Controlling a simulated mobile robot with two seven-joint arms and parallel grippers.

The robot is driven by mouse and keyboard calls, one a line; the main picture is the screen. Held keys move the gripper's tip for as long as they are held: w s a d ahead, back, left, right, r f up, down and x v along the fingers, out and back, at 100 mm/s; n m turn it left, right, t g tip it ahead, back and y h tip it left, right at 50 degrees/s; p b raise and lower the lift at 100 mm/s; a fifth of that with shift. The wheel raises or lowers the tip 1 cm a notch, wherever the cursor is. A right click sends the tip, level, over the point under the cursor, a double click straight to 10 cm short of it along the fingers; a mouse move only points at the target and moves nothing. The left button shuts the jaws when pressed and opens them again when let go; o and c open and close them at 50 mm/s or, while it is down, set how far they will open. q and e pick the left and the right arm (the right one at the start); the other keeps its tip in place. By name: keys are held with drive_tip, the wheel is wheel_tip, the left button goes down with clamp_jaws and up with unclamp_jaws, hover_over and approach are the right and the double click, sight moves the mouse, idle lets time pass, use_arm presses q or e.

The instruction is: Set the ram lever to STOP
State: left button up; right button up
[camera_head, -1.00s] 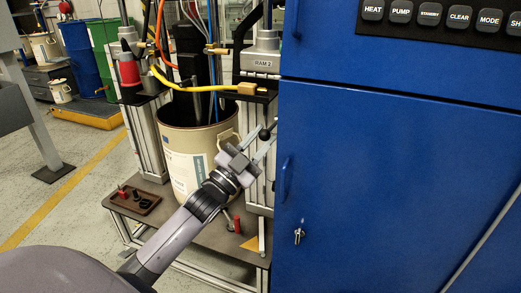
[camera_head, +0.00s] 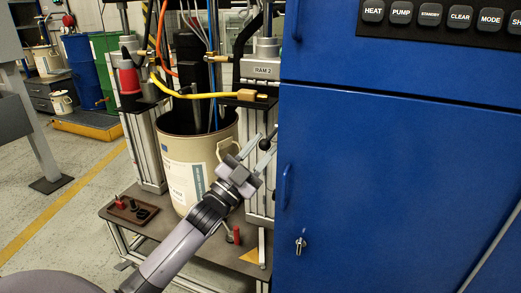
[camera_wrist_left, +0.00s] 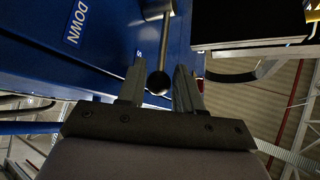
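The ram lever shows in the head view as a short rod with a dark ball knob (camera_head: 266,144), at the left side of the blue cabinet. My left gripper (camera_head: 264,147) reaches up to it, with its fingers on either side of the knob. In the left wrist view, the lever's ball end (camera_wrist_left: 158,84) hangs between the two open fingers of my left gripper (camera_wrist_left: 157,80), with dark gaps to both sides. A DOWN label (camera_wrist_left: 76,22) is on the blue panel; another label beside the rod is mostly hidden, showing one letter. My right gripper is not in view.
The blue cabinet (camera_head: 390,180) fills the right, with a door handle, key and button panel (camera_head: 440,18). A beige drum (camera_head: 185,160) stands behind my arm under the RAM 2 unit (camera_head: 262,70). A yellow hose (camera_head: 195,95) crosses above it. A small tray (camera_head: 130,212) lies left.

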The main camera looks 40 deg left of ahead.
use_arm(q)
drive_tip(key=v, duration=0.7)
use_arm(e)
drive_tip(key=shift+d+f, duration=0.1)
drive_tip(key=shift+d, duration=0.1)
use_arm(q)
drive_tip(key=shift+f, duration=0.1)
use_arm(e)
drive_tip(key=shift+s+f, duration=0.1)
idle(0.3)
